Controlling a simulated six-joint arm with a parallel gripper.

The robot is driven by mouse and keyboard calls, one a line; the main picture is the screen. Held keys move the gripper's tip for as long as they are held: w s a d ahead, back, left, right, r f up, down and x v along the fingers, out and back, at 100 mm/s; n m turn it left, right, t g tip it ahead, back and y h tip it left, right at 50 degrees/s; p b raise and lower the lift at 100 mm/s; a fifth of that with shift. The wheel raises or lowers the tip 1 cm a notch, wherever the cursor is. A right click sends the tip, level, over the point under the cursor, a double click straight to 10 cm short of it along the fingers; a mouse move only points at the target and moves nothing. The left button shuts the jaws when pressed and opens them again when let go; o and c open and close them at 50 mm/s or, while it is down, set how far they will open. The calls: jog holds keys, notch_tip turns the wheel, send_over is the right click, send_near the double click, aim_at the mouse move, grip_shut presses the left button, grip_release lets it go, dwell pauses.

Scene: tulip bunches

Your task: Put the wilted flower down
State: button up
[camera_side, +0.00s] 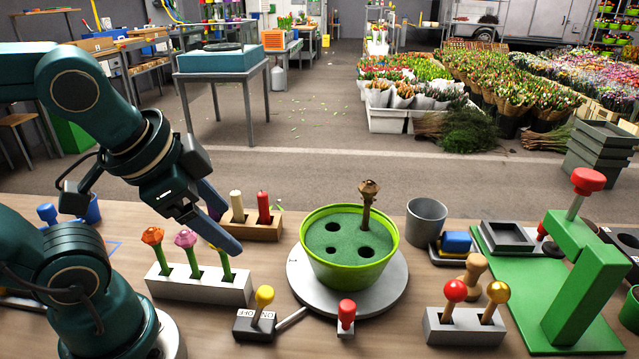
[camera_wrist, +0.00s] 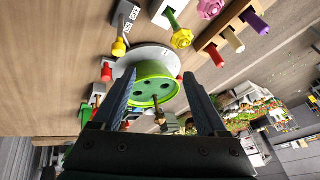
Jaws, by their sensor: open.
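The wilted flower (camera_side: 368,200), with a brown drooping head and brown stem, stands upright in the back right hole of the lime green pot (camera_side: 390,246). The pot has a green top with several dark holes and stands on a round grey plate (camera_side: 396,296). In the wrist view the wilted flower (camera_wrist: 159,117) and pot (camera_wrist: 171,92) show between the fingers, farther off. My gripper (camera_side: 230,229) is open and empty, left of the pot and above the table, apart from the flower. It also shows in the wrist view (camera_wrist: 156,73).
A pale rack (camera_side: 198,289) holding flowers with orange and pink heads stands at the left; one finger partly hides a third. Behind it is a wooden peg block (camera_side: 264,231). A grey cup (camera_side: 426,222) and a green press (camera_side: 570,290) stand right of the pot. A yellow-knobbed lever box (camera_side: 255,325) is in front.

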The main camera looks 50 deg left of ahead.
jog(key=w+a+r+m+y, duration=0.35)
jog(key=w+m, duration=0.25)
jog(key=m, duration=0.3)
jog(key=m+t+y, duration=0.2)
jog(key=m+y, duration=0.2)
jog(key=m, duration=0.7)
send_over(369, 190)
jog(key=s+a, duration=0.3)
jog(key=a, duration=0.1)
jog(key=d+f+m, duration=0.1)
jog(key=d, duration=0.1)
jog(key=d+f+m, duration=0.1)
jog(key=d+f, duration=0.1)
jog(key=w+d+f+m+t, duration=0.1)
jog(key=d, duration=0.1)
jog(key=shift+f, duration=0.3)
jog(key=shift+w+f, duration=0.1)
jog(key=shift+f, duration=0.05)
jog(key=shift+x, duration=2.35)
grip_shut()
